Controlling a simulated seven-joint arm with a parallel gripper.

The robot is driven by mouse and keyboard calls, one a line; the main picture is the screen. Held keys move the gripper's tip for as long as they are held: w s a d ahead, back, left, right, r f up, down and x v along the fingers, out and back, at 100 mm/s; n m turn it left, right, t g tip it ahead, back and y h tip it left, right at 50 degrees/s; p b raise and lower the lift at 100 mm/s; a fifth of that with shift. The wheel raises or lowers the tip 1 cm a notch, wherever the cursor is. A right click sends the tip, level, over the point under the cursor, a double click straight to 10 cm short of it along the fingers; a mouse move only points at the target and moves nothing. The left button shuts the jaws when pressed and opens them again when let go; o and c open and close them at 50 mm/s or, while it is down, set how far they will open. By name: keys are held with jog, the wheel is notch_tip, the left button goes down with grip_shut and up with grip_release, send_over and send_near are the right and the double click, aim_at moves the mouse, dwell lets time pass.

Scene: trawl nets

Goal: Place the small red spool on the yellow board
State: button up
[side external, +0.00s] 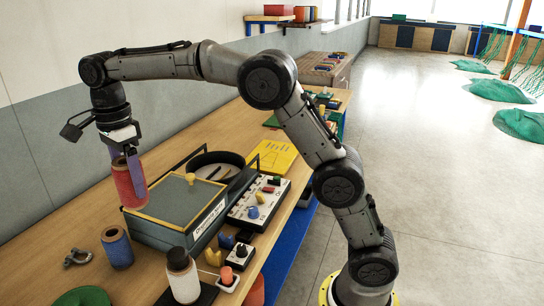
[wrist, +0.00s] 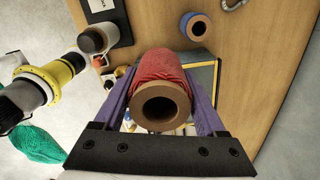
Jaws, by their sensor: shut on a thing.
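The small red spool (side external: 125,186) is held upright in my gripper (side external: 130,160), beside the left end of the grey lidded box. In the wrist view the red spool (wrist: 163,88) sits between the two purple fingers of my gripper (wrist: 160,95), its hollow brown end toward the camera. The fingers are shut on its sides. The yellow board (side external: 273,156) lies flat on the bench behind the box, to the right of a round black pan. I cannot tell whether the spool's lower end touches the bench.
The grey box (side external: 180,205) with a yellow knob stands between the spool and the yellow board. The black pan (side external: 216,165) and a switch panel (side external: 258,203) are beside it. A blue spool (side external: 117,247), a shackle (side external: 77,257) and a white bottle (side external: 182,275) stand nearer the camera.

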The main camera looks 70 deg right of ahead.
jog(key=s+d+m, duration=0.3)
jog(key=d+m, duration=0.6)
jog(key=d, duration=1.8)
jog(key=s+d+m, duration=0.8)
jog(key=s+d, duration=0.7)
jog(key=d, duration=0.3)
send_over(274, 163)
jog(key=shift+f, duration=9)
jog(key=shift+f, duration=0.1)
